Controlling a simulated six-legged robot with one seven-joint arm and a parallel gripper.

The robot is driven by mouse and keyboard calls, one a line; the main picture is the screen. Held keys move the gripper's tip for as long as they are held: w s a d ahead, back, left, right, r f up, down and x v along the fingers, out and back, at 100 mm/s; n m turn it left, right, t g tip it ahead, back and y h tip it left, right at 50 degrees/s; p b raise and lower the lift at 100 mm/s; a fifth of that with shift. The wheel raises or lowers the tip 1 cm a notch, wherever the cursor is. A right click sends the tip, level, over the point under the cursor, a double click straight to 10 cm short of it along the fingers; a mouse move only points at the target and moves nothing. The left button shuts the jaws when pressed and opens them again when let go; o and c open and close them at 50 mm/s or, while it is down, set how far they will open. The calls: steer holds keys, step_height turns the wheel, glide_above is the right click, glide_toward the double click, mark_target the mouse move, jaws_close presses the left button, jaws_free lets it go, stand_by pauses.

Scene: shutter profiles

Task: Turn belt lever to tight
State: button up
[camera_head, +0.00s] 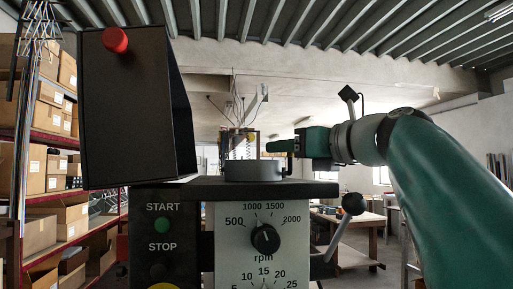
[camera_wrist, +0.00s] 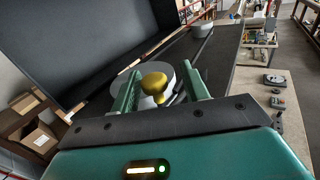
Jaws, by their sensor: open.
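A yellow rounded knob (camera_wrist: 154,84) shows in the wrist view, above a pale round part on the machine's dark top. It may be the end of the belt lever; the lever's arm is hidden or cannot be made out. My gripper (camera_wrist: 160,76) is open, with one green finger on each side of the knob; I cannot tell whether they touch it. In the head view my gripper (camera_head: 277,146) reaches in from the right, level, just above the machine top and a grey pulley (camera_head: 252,170).
The dark belt cover (camera_head: 128,110) with a red knob stands raised at the left. The front panel (camera_head: 265,240) carries an rpm dial and start and stop buttons. A ball-ended handle (camera_head: 353,204) juts out at the right. Shelves with boxes (camera_head: 40,170) stand far left.

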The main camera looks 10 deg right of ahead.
steer(key=shift+s+a+r, duration=0.1)
steer(key=shift+s+r, duration=0.05)
steer(key=shift+s, duration=0.3)
steer(key=shift+c, duration=0.7)
steer(key=shift+w, duration=0.15)
jaws_close()
steer(key=shift+d, duration=0.3)
steer(key=shift+d+n+y, duration=0.15)
steer(key=shift+n+y, duration=0.15)
steer(key=shift+w+d+f+n+g+y, duration=0.1)
steer(key=shift+d+f+n+g+y, duration=0.05)
steer(key=shift+d+n+g+y, duration=0.5)
steer(key=shift+w+d+f+n+g+y, duration=0.1)
steer(key=shift+d+n+g+y, duration=0.35)
steer(key=shift+g+y, duration=0.3)
steer(key=shift+w+d+n+g+y, duration=0.15)
steer(key=shift+d+n+g+y, duration=0.5)
steer(key=shift+n+g, duration=0.25)
steer(key=shift+w+d+n+g+y, duration=0.15)
steer(key=shift+d+n+g+y, duration=0.5)
steer(key=shift+g, duration=0.35)
